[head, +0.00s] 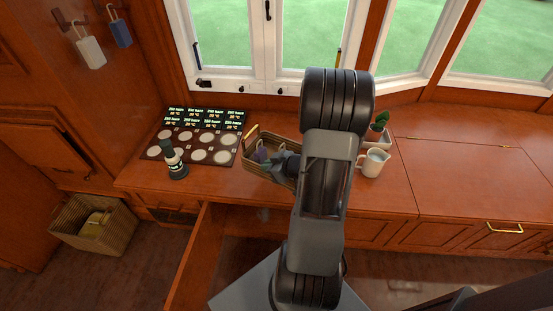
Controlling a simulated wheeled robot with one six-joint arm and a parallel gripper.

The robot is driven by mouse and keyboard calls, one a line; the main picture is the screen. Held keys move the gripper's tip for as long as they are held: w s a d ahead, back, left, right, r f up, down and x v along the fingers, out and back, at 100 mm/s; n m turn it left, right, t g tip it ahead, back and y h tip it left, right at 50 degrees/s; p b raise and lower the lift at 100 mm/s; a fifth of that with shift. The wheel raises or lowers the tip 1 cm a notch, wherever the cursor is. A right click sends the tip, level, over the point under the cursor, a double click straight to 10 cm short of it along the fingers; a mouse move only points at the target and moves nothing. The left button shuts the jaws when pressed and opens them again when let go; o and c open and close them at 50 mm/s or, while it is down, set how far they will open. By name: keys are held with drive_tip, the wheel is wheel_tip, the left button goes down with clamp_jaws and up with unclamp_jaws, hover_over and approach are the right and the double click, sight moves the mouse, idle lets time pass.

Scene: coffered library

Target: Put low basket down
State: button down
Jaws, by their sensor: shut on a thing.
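A low wicker basket (257,167) with a raised handle is at the wooden counter (140,184), right of the dark panel. Something purple-grey (262,154) shows inside it. My gripper (279,165) is at the basket's right side and is shut on it. My arm hides the basket's right part and most of the fingers. I cannot tell whether the basket's bottom touches the counter.
A dark panel (184,151) with round pale discs lies on the counter's left. A dark bottle (175,160) stands before it. A white jug (374,163) and a potted plant (381,122) stand right of my arm. Another basket (94,238) is low at left. The counter's right is clear.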

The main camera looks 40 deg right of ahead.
sight(265, 159)
drive_tip(key=w+d+f, duration=0.2)
drive_tip(key=w, duration=0.1)
drive_tip(key=w+d+f+b, duration=0.1)
drive_tip(key=w, duration=0.1)
drive_tip(key=shift+w+d+f, duration=0.1)
drive_tip(key=shift+w+d, duration=0.1)
drive_tip(key=shift+d, duration=0.2)
drive_tip(key=w+d+f, duration=0.1)
drive_tip(key=w+f+b, duration=0.1)
drive_tip(key=f, duration=0.1)
drive_tip(key=w+d+f, duration=0.1)
drive_tip(key=w+f, duration=0.1)
drive_tip(key=shift+d+b, duration=0.3)
drive_tip(key=shift+b, duration=0.1)
drive_tip(key=shift+w+d+f+b, duration=0.15)
drive_tip(key=shift+f+b, duration=0.2)
drive_tip(key=shift+f, duration=0.6)
drive_tip(key=shift+w+d+f+b, duration=0.1)
drive_tip(key=shift+f+b, duration=0.25)
drive_tip(key=shift+f, duration=0.7)
drive_tip(key=c, duration=1.2)
unclamp_jaws()
drive_tip(key=shift+c, duration=0.2)
